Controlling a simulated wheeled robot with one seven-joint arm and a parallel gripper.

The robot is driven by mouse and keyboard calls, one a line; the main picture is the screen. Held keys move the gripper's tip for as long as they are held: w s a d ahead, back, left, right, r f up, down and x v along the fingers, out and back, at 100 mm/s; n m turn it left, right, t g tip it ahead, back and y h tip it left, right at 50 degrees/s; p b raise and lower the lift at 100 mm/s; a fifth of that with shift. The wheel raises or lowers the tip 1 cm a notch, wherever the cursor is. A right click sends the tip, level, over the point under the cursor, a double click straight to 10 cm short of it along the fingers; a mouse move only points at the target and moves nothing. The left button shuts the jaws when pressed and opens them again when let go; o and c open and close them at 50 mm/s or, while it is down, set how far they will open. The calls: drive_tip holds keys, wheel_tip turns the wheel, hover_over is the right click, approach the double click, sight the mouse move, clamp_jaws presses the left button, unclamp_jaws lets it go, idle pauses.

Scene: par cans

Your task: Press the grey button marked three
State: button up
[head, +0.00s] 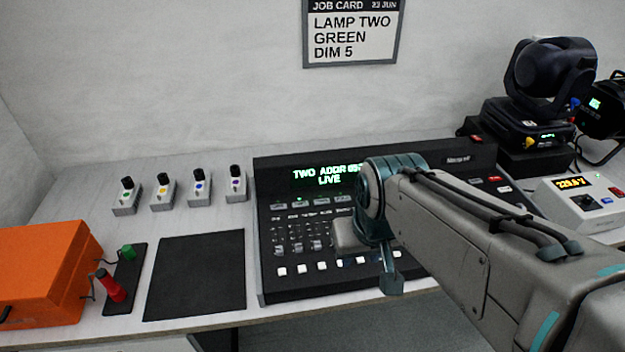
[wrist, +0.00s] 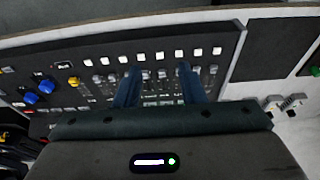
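The black lighting console (head: 270,270) stands on the table. Its lit display (head: 318,174) reads "TWO ADDR", with the end hidden by my arm, and "LIVE" below. A row of grey buttons (head: 299,204) sits under the display; their markings are too small to read, so I cannot tell which is three. In the wrist view, my gripper (wrist: 160,72) has two blue fingers apart with nothing held between them. The fingers are over the console's slider area, near the row of white buttons (wrist: 160,54). My arm and gripper hide the console's middle right.
A job card (head: 352,35) on the wall reads "LAMP TWO GREEN DIM 5". Several small switch boxes (head: 163,196) stand left of the console, above a dark mat (head: 197,275). An orange case (head: 45,275) is far left. A moving-head lamp (head: 550,80) stands at right.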

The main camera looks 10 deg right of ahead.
clamp_jaws()
idle(1.6)
